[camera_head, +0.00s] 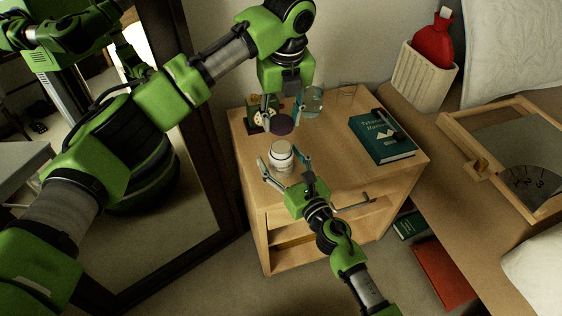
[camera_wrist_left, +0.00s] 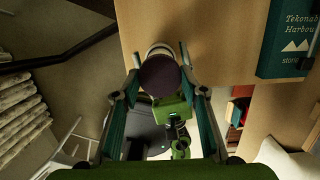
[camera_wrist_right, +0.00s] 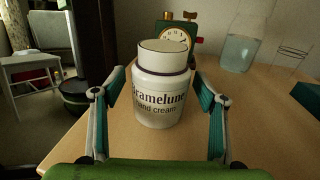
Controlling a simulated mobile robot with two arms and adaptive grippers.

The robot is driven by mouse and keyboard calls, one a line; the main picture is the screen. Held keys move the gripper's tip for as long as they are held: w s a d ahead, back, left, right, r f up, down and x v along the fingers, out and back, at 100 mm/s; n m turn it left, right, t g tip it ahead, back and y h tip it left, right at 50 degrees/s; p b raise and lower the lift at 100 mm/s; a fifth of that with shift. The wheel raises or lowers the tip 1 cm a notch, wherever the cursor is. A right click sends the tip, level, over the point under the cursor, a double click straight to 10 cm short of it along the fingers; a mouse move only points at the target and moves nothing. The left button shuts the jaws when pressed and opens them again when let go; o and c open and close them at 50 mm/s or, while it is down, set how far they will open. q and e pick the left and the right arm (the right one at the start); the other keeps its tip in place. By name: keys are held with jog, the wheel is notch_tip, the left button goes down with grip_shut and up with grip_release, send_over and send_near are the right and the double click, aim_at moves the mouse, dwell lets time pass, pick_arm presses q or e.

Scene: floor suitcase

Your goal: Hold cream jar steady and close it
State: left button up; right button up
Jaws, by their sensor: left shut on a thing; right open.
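The white cream jar (camera_head: 281,157) stands upright on the wooden nightstand, near its left front. Its "hand cream" label and pale neck show in the right wrist view (camera_wrist_right: 162,97). My right gripper (camera_head: 286,167) is open, with one finger on either side of the jar; a gap shows beside each finger in the right wrist view. My left gripper (camera_head: 282,113) is shut on a dark round lid (camera_head: 281,125), held above and slightly behind the jar in the head view. The lid also shows in the left wrist view (camera_wrist_left: 160,76), partly covering the jar (camera_wrist_left: 159,48).
The nightstand (camera_head: 332,163) also carries an alarm clock (camera_wrist_right: 176,32), a glass of water (camera_head: 312,101) and a green book (camera_head: 382,138) with a dark object on it. A mirror stands left, a bed right. Bare tabletop lies between jar and book.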

jog(key=c, duration=1.7)
pick_arm(q)
send_over(281, 147)
jog(key=shift+s+f, duration=0.1)
jog(key=shift+f, duration=2.4)
jog(key=shift+f, duration=0.9)
jog(key=shift+f, duration=0.6)
pick_arm(e)
grip_shut()
pick_arm(q)
jog(key=m, duration=0.4)
jog(key=shift+a+h, duration=0.1)
jog(key=shift+h, duration=0.2)
jog(key=m+h, duration=0.1)
jog(key=m, duration=0.5)
